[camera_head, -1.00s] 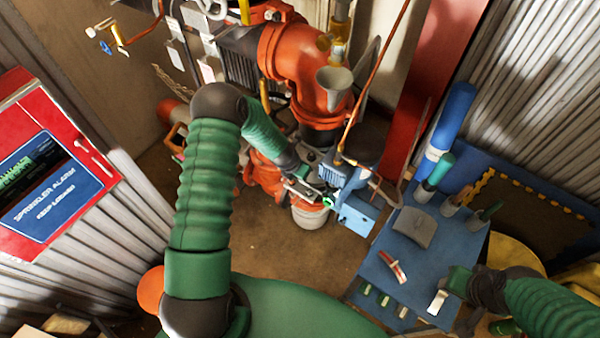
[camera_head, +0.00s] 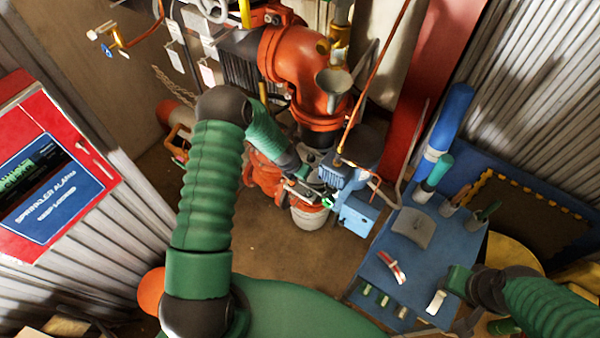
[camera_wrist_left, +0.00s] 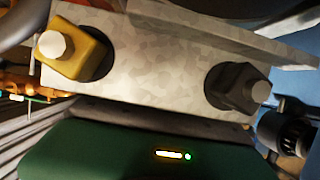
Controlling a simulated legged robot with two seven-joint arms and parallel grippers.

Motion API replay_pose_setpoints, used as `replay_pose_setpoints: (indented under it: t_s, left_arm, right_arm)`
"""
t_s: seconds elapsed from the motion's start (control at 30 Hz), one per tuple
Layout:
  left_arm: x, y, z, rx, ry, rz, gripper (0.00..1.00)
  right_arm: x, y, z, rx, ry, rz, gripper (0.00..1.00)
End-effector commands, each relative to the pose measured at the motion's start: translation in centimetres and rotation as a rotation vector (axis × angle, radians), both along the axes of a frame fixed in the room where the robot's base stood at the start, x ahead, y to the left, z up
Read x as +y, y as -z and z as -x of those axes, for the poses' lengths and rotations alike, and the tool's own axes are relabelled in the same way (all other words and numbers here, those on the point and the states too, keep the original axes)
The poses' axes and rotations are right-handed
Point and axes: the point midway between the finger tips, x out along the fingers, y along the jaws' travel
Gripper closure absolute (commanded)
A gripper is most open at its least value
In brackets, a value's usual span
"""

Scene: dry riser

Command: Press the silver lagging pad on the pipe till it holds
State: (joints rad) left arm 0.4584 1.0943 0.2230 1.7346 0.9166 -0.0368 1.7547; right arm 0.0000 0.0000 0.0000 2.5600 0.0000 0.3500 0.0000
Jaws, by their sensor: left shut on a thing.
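My left gripper (camera_head: 312,190) is beside the blue motor unit (camera_head: 348,180), below the orange-red pipe elbow (camera_head: 308,75). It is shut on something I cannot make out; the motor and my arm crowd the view. In the left wrist view a mottled silver plate (camera_wrist_left: 160,60) with a yellow and a dark bolt-like piece fills the picture above my green housing. A grey pad (camera_head: 412,228) lies on the blue bench top; I cannot tell whether it is the lagging pad. My right gripper (camera_head: 450,290) is low at the right, beside a small white piece (camera_head: 437,302); its jaws are unclear.
The blue bench (camera_head: 385,240) also bears a red-and-white piece (camera_head: 391,267) and upright holders with green-handled tools. A blue roll (camera_head: 447,120) stands behind it. A red alarm cabinet (camera_head: 50,170) is at the left. Bare floor (camera_head: 265,250) lies between.

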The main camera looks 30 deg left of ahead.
Motion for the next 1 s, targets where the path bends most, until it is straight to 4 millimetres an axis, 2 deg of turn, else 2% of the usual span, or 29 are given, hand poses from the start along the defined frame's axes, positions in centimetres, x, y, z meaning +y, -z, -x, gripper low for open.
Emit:
replay_pose_setpoints:
  t_s: [0.47,1.0]
  left_arm:
    - [0.0,-0.1,-0.2,-0.006,-0.002,0.000,1.00]
    - [0.4,0.1,3.8,-0.004,-0.004,0.001,1.00]
  right_arm:
    - [0.0,0.2,0.0,0.000,0.000,0.000,0.64]
    - [0.0,3.3,0.0,0.000,0.000,0.000,0.64]
